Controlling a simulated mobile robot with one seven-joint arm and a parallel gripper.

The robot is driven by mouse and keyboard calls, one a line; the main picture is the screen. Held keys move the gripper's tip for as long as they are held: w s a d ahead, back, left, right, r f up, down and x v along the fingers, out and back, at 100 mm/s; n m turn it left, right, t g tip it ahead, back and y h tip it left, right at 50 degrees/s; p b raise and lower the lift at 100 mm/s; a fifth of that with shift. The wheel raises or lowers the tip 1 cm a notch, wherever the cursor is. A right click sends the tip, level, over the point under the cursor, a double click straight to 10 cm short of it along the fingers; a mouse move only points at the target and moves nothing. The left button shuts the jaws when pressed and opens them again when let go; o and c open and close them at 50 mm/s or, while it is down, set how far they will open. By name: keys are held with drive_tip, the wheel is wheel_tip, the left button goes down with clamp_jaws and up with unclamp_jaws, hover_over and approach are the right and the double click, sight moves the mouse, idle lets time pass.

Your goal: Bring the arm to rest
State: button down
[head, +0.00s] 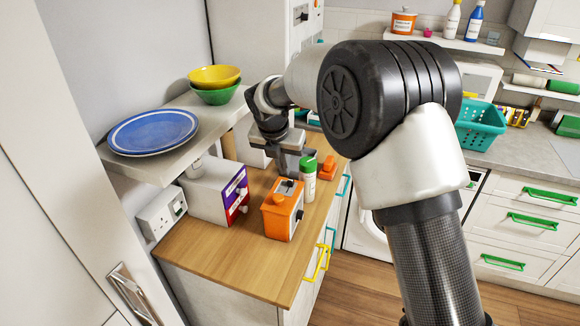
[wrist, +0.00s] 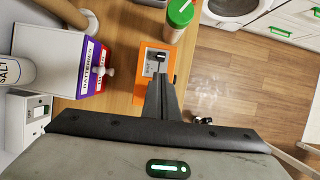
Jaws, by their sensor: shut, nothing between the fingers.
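My gripper (head: 288,174) is over the wooden worktop (head: 240,270), close above an orange box with a grey panel (head: 282,212). In the wrist view its dark fingers (wrist: 160,82) are together, with nothing between them. They point at the grey panel of the orange box (wrist: 142,65), where a small black lever (wrist: 160,56) sits just past the tips. I cannot tell whether the tips touch it. My arm is bent, and its large joint covers part of the room in the head view.
A green-lidded shaker (head: 309,180) stands right beside the orange box. A white box with a purple batteries label (head: 212,190) is on the left. A shelf above holds a blue plate (head: 153,132) and stacked bowls (head: 215,92). Open floor (head: 365,290) lies right of the worktop.

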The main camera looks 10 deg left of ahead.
drive_tip(key=s+d+r+m, duration=0.6)
drive_tip(key=d+r+m, duration=0.2)
drive_tip(key=d, duration=0.2)
drive_tip(key=s+d+r+m, duration=0.5)
drive_tip(key=d+r+m, duration=0.2)
drive_tip(key=d+r, duration=0.2)
drive_tip(key=s+d+m, duration=0.6)
drive_tip(key=s+m, duration=0.4)
drive_tip(key=s+d+f+m+t, duration=0.1)
drive_tip(key=s+d+m, duration=0.5)
drive_tip(key=s+m, duration=0.3)
drive_tip(key=shift+s+d+m+p, duration=0.2)
drive_tip(key=shift+s+m+p, duration=0.2)
drive_tip(key=shift+s, duration=0.85)
drive_tip(key=shift+a, duration=0.1)
